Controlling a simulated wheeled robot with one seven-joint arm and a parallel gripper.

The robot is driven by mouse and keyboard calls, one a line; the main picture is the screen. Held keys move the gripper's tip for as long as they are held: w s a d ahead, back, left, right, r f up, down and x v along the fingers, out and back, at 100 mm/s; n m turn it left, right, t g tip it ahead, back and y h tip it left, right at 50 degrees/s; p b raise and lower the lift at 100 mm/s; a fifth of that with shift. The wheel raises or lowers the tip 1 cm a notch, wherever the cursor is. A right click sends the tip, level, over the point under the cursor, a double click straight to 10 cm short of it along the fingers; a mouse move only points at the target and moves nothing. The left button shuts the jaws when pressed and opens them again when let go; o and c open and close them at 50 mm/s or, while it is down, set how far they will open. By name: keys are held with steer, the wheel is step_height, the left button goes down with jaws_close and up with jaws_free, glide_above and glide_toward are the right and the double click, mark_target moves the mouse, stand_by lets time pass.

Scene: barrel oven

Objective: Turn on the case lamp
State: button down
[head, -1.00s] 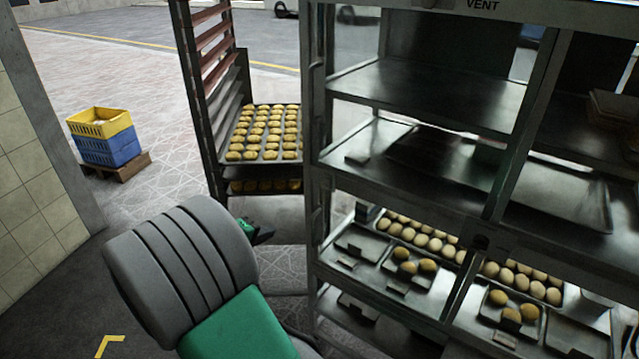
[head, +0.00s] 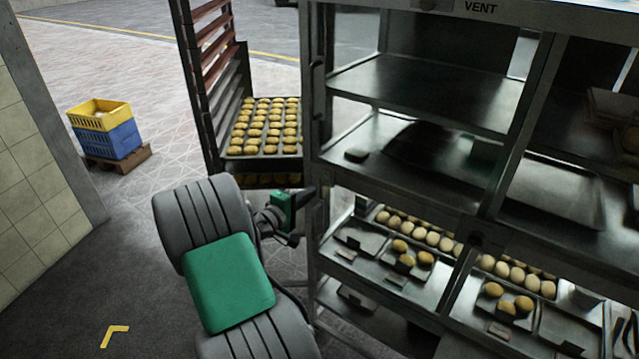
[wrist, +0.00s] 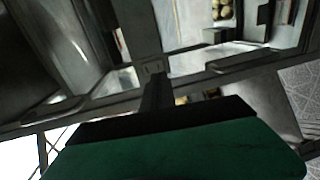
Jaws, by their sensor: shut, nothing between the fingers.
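The metal display case (head: 425,90) fills the right half of the head view, with shelves and trays of buns. I cannot make out its lamp. A small plate (wrist: 152,68), possibly a switch, shows on the case frame in the wrist view; its setting is too blurred to read. My gripper (head: 308,194) is at the case's left front post, fingers toward it. In the wrist view my gripper (wrist: 155,88) is shut and empty, its dark fingers just below the small plate. I cannot tell whether they touch it. The finger ends partly hide the frame.
A rack (head: 212,90) with trays of buns (head: 265,128) stands behind the case's left side. Yellow and blue crates (head: 108,135) sit on a pallet at the left, near a tiled wall (head: 25,170). The floor between wall and rack is open.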

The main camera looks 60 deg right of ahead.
mark_target(326, 183)
steer(key=p+x, duration=0.1)
steer(key=x, duration=0.3)
steer(key=shift+s+d, duration=0.1)
steer(key=shift+d, duration=0.25)
steer(key=shift+d+f, duration=0.1)
steer(key=shift+d, duration=0.35)
steer(key=shift+f, duration=0.15)
steer(key=shift+d, duration=0.1)
steer(key=f+b+v, duration=0.3)
steer(key=v, duration=1)
steer(key=shift+a+b, duration=0.3)
steer(key=shift+a, duration=0.25)
steer(key=shift+f, duration=0.1)
